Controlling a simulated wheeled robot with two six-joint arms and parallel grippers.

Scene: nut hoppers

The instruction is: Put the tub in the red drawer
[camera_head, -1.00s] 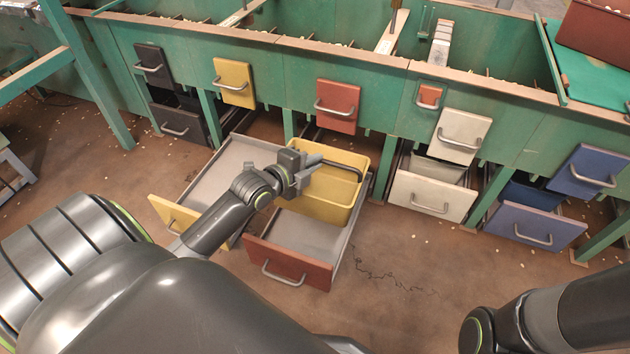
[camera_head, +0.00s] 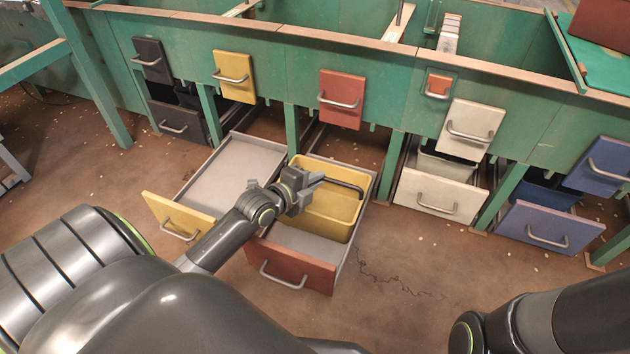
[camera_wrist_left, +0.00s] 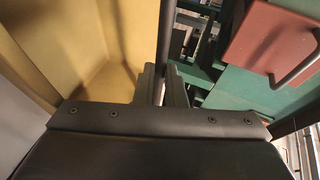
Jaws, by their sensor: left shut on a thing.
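The yellow tub (camera_head: 327,211) sits inside or just over the back part of the open red drawer (camera_head: 289,266); I cannot tell whether it rests on the drawer floor. My left gripper (camera_head: 316,180) is shut on the tub's dark handle (camera_head: 345,188) at the tub's upper left. In the left wrist view the fingers (camera_wrist_left: 162,85) close around the dark handle bar, with the tub's yellow wall (camera_wrist_left: 90,50) to the left. Only part of my right arm shows at the lower right; its gripper is out of view.
The open yellow drawer (camera_head: 178,217) is left of the red one. A white drawer (camera_head: 440,195) and a blue drawer (camera_head: 549,226) stand open to the right. The green hopper bench (camera_head: 290,70) runs behind. The floor in front is clear.

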